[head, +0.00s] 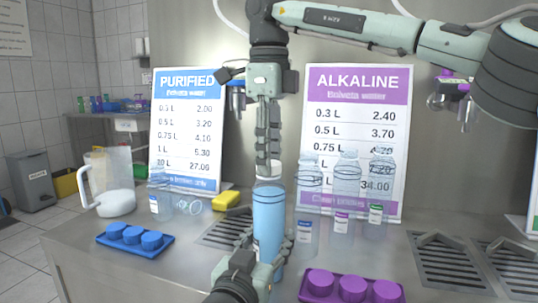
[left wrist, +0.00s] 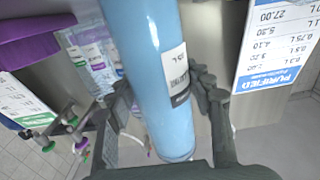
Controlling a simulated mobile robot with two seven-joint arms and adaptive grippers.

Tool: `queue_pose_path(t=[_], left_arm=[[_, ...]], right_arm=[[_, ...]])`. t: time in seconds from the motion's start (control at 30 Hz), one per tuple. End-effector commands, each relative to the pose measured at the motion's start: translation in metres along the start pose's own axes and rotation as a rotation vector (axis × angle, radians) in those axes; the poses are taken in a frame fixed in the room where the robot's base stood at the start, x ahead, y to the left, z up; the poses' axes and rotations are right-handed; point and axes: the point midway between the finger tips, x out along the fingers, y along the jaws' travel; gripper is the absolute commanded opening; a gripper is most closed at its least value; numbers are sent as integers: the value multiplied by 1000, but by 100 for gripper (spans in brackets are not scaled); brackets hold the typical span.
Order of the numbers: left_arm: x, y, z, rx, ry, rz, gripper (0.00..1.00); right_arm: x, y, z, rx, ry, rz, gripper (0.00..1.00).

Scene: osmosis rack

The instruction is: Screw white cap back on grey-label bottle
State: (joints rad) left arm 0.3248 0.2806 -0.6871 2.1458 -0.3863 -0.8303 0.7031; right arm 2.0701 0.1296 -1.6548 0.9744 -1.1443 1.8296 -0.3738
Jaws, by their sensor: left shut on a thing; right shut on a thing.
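The grey-label bottle (head: 268,222) is tall, upright and filled light blue. It stands at the front of the counter in the head view. In the left wrist view the bottle (left wrist: 145,65) shows a white label with dark grey print. My left gripper (head: 264,250) is shut around its lower body; its fingers also show on both sides of the bottle in the left wrist view (left wrist: 165,100). My right gripper (head: 268,155) points straight down from above, shut on the white cap (head: 270,171). The cap is over the bottle's top; I cannot tell whether the threads engage.
Clear bottles (head: 346,190) stand close on the right, and another (head: 158,198) on the left. A purple cap tray (head: 350,290) is at front right, a blue one (head: 136,239) at left. A white jug (head: 112,203) and yellow sponge (head: 225,200) stand behind.

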Motion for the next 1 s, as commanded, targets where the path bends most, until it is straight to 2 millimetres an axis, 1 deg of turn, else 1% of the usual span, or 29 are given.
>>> queue_pose_path(t=[0.13,0.17,0.33,0.37,0.67,0.77,1.0], left_arm=[[0,0,0,0,-1,0,0],[0,0,0,0,-1,0,0],[0,0,0,0,0,0,0],[0,0,0,0,0,0,0],[0,0,0,0,0,0,0],[0,0,0,0,0,0,0],[0,0,0,0,0,0,0]], right_arm=[[0,0,0,2,0,1,1],[0,0,0,2,0,1,37],[0,0,0,2,0,1,58],[0,0,0,2,0,0,60],[-2,0,0,2,0,0,60],[-11,0,1,3,-3,-2,60],[-52,1,1,4,-2,-2,60]])
